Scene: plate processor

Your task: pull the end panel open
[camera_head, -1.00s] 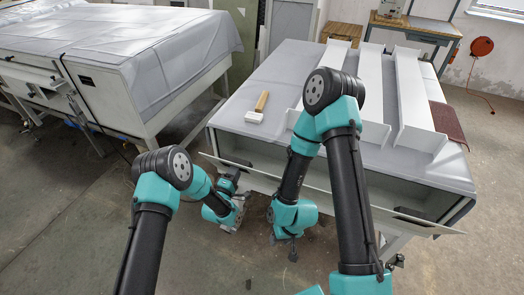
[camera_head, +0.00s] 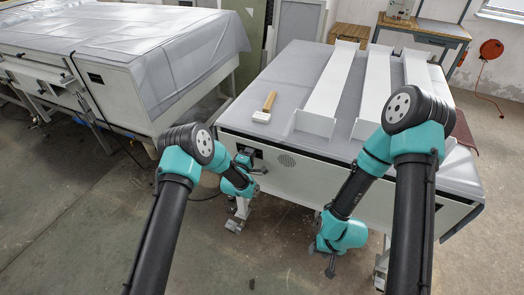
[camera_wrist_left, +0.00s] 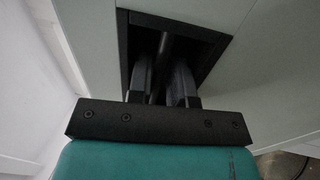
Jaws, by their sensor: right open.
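The end panel (camera_head: 320,178) is a pale panel across the near end of the right machine. It looks upright and flush, with a round vent and dark recesses near both ends. My left gripper (camera_head: 252,165) is at the left recess (camera_head: 242,151). In the left wrist view, its two fingers (camera_wrist_left: 163,82) reach into the black recess (camera_wrist_left: 205,48), with a dark handle bar (camera_wrist_left: 166,45) between them. Whether they press on the bar is too dark to tell. My right gripper (camera_head: 331,268) is open and low in front of the panel, apart from the right recess (camera_head: 438,207).
A wooden-handled brush (camera_head: 265,108) and long white channel pieces (camera_head: 335,90) lie on the machine's grey top. A covered machine (camera_head: 115,85) stands at left. The floor between and in front is mostly free.

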